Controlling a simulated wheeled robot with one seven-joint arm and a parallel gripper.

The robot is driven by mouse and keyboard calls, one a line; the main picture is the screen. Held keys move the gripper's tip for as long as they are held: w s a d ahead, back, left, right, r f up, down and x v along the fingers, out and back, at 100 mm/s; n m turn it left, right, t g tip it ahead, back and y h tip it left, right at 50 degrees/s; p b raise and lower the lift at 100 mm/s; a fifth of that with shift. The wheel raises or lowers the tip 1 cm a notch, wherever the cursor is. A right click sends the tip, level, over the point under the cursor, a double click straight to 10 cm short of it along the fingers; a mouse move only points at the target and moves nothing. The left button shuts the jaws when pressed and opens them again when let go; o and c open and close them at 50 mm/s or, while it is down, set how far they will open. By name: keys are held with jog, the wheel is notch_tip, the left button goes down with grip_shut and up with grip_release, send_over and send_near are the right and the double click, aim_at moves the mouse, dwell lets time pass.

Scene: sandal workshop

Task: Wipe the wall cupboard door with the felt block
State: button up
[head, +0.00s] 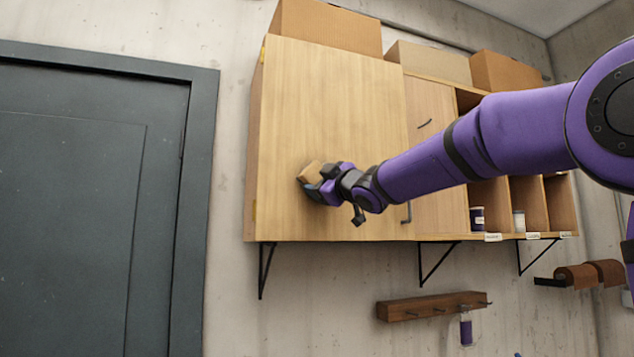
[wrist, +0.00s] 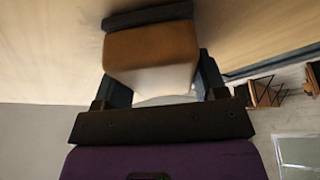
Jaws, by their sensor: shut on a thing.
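The wall cupboard door (head: 330,110) is a large pale wooden panel on the left of the wall cupboard, and it looks shut. Its surface fills the top of the wrist view (wrist: 40,50). My gripper (head: 318,185) is at the lower middle of this door. It is shut on the felt block (head: 309,172), a tan block with a dark pad on its far side, clearer in the wrist view (wrist: 150,55). The dark pad faces the door and appears to be at its surface; I cannot tell for sure that it touches.
A dark grey door (head: 70,210) stands left. Cardboard boxes (head: 325,27) lie on top of the cupboard. Open cubbies on the right hold small jars (head: 477,217). A wooden peg rail (head: 430,306) hangs below. Metal brackets (head: 264,270) stick out under the cupboard.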

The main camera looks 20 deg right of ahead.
aim_at(308, 168)
jog(key=d, duration=0.6)
jog(key=shift+w+d, duration=0.15)
jog(key=shift+d, duration=0.25)
jog(key=shift+a, duration=0.15)
jog(key=shift+a, duration=5.15)
jog(key=shift+r, duration=1.5)
jog(key=d, duration=1)
jog(key=shift+d, duration=0.3)
jog(key=shift+a, duration=0.1)
jog(key=shift+a, duration=5.2)
